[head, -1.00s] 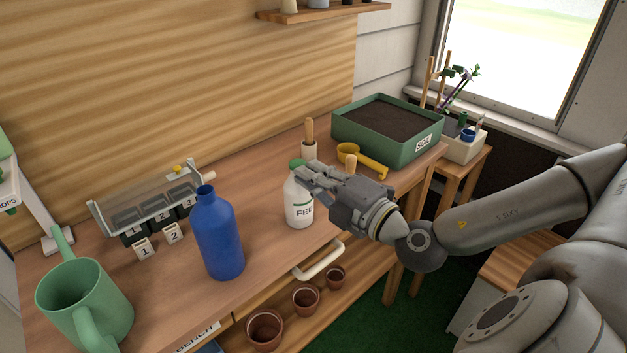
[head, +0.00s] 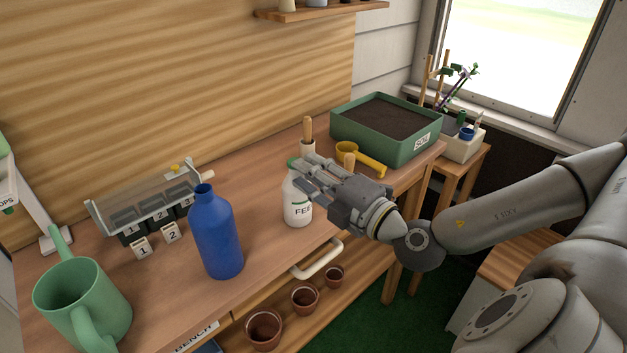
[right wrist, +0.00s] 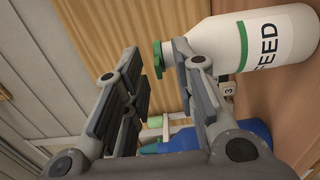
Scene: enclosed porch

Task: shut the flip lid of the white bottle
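The white bottle (head: 297,210), labelled with text starting "FEE", stands upright on the bench. Its green top (head: 293,163) is partly hidden behind my right gripper (head: 304,173). In the right wrist view the bottle (right wrist: 275,40) appears sideways, its top towards the left. Whether a finger touches the bottle I cannot tell. My left gripper is not in view.
A blue bottle (head: 217,235) stands left of the white bottle, with a green watering can (head: 85,305) farther left. Behind it are a wooden-handled tool (head: 307,130), a yellow scoop (head: 372,165) and a green soil box (head: 405,150). Bench surface between the bottles is clear.

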